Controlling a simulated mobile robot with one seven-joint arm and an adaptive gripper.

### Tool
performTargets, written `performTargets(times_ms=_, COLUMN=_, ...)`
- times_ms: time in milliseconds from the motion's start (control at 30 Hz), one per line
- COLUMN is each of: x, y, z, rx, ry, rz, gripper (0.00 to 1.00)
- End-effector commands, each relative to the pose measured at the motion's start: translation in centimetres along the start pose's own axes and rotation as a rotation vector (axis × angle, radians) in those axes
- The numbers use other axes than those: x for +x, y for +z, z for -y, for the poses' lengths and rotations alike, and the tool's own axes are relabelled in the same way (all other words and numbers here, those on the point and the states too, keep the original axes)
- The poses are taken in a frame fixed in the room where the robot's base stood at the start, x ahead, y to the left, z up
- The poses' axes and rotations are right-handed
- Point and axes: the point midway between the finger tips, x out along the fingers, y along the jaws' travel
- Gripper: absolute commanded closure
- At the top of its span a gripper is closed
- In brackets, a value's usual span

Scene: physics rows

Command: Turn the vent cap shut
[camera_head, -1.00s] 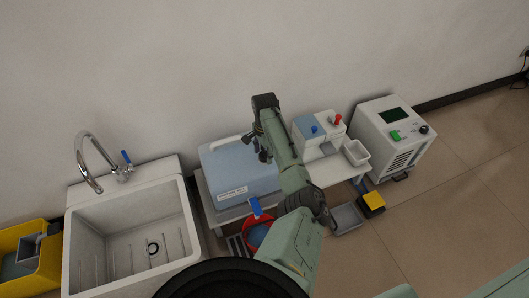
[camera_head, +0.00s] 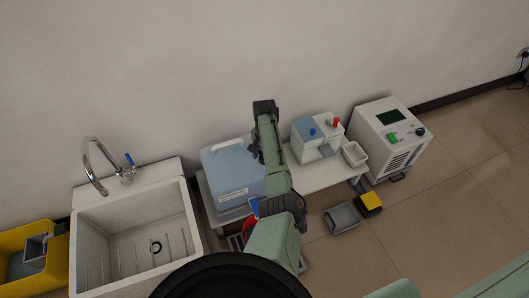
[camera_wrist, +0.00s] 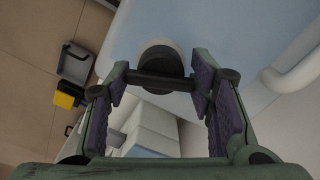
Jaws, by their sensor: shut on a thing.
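The light blue container (camera_head: 236,174) with a white handle stands on a low white table, left of my arm in the head view. In the wrist view, its pale blue top (camera_wrist: 220,30) bears the vent cap (camera_wrist: 160,59), a dark round knob with a dark crossbar on a pale neck. My gripper (camera_wrist: 158,74) is shut on the vent cap, with purple-padded fingers on both sides of its crossbar. In the head view my arm hides the cap. How far the cap is turned cannot be told.
A sink (camera_head: 135,225) with a tap stands at left, beside a yellow bin (camera_head: 50,270). A blue-and-white unit (camera_head: 312,139) and a small white tray (camera_head: 354,153) stand right of my arm. A white machine (camera_head: 392,140) and a yellow-topped pedal (camera_head: 370,201) are on the floor farther right.

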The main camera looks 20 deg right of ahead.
Motion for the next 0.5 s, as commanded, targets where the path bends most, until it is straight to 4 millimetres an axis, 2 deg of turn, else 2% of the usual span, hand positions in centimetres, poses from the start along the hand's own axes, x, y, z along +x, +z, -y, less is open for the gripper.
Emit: performTargets(times_ms=500, x=-0.06, y=0.14, z=0.11, rx=-0.493, ry=-0.002, rz=0.002, gripper=0.79)
